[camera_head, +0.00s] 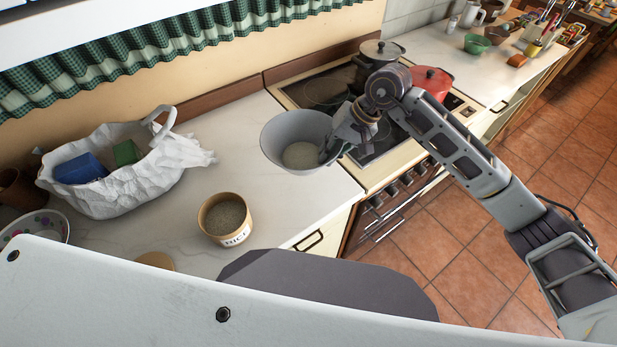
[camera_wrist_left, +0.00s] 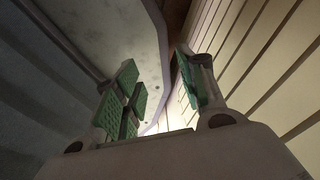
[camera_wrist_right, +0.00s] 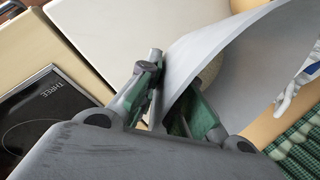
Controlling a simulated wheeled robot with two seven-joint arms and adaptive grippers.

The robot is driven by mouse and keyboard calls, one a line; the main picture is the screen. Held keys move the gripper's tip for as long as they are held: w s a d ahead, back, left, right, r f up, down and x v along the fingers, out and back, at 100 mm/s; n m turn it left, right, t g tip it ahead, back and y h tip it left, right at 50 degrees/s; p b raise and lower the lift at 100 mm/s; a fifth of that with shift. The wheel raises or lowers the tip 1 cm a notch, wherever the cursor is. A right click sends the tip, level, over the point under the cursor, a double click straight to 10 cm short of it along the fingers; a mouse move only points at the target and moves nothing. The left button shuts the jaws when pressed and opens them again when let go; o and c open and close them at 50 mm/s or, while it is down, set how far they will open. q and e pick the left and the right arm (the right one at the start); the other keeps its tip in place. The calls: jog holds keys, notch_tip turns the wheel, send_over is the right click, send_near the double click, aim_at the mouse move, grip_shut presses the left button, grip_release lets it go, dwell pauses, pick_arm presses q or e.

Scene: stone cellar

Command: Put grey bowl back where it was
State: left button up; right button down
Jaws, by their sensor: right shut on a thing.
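The grey bowl (camera_head: 283,135) is near the counter's right end, beside the stove, in the head view. A pale patch shows at its bottom; I cannot tell if this is rice. My right gripper (camera_head: 335,143) is shut on the bowl's right rim. In the right wrist view the bowl's wall (camera_wrist_right: 225,50) passes between the fingers (camera_wrist_right: 172,95). I cannot tell whether the bowl touches the counter. My left gripper (camera_wrist_left: 158,95) shows only in its own wrist view, with its green pads apart and nothing between them.
A tub labelled rice (camera_head: 226,238) stands near the counter's front edge. A white bag (camera_head: 125,200) with boxes lies left. The stove (camera_head: 310,93) carries a dark pot (camera_head: 380,52) and a red pot (camera_head: 430,80). The counter (camera_head: 240,130) between bag and bowl is clear.

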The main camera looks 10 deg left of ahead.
jog(key=p, duration=0.1)
send_over(320, 182)
jog(key=d, duration=0.2)
jog(key=shift+a+f, duration=0.15)
jog(key=shift+f, duration=2.1)
pick_arm(q)
jog(key=shift+s+r, duration=0.15)
jog(key=shift+r, duration=0.6)
pick_arm(e)
jog(key=shift+w+f, duration=0.1)
jog(key=shift+f, duration=0.7)
jog(key=shift+f+p, duration=0.65)
jog(key=shift+f, duration=1.2)
pick_arm(q)
jog(key=shift+s+r, duration=0.1)
jog(key=shift+r, duration=0.3)
jog(key=shift+f, duration=0.2)
pick_arm(e)
jog(key=shift+f, duration=0.2)
jog(key=c, duration=1.6)
grip_release()
